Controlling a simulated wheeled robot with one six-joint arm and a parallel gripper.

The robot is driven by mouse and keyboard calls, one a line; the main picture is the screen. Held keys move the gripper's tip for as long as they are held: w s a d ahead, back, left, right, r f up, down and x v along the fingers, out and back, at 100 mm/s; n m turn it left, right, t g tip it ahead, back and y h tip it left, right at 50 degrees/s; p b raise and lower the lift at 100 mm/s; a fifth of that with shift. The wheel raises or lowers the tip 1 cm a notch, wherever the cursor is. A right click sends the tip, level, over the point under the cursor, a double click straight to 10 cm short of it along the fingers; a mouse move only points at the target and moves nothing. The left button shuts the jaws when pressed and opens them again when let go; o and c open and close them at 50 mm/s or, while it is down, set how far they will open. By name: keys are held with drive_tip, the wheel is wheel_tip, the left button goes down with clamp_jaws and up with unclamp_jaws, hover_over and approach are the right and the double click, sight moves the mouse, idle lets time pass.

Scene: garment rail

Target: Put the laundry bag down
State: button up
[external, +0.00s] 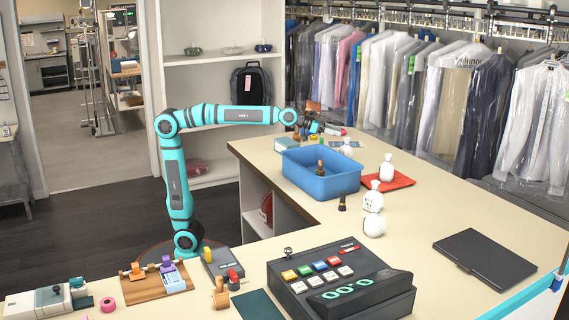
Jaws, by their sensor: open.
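Several small white bags with tied necks, which look like laundry bags, stand on the counter (455,207). One white bag (387,168) is upright on a red tray (402,181). Two more, one bag (373,198) and another bag (374,225), stand close together in front of the tray. A further white bag (349,147) is behind the blue bin, just below and right of my gripper (323,128). My gripper is open above the far left part of the counter.
A blue bin (322,184) with a small brown-and-black item inside stands below my arm. A dark stamp-like object (342,202) is beside it. A keypad console (340,283) and a black flat case (484,257) are nearer. Covered garments (480,110) hang behind. The right counter is largely clear.

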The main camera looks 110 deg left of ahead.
drive_tip(key=s+d+f+m+t+h, duration=0.1)
drive_tip(key=s+d, duration=0.4)
drive_tip(key=s, duration=0.5)
drive_tip(key=s+d+t, duration=0.1)
drive_tip(key=s+d, duration=0.4)
drive_tip(key=s, duration=0.5)
drive_tip(key=s+d+f, duration=0.2)
drive_tip(key=s+f, duration=0.2)
drive_tip(key=s, duration=0.5)
drive_tip(key=s+d+f+m+h, duration=0.1)
drive_tip(key=s+d+f, duration=0.2)
drive_tip(key=s, duration=0.6)
drive_tip(key=shift+d+f+t+h, duration=0.2)
drive_tip(key=shift+f+t+h, duration=0.15)
drive_tip(key=shift+f, duration=0.6)
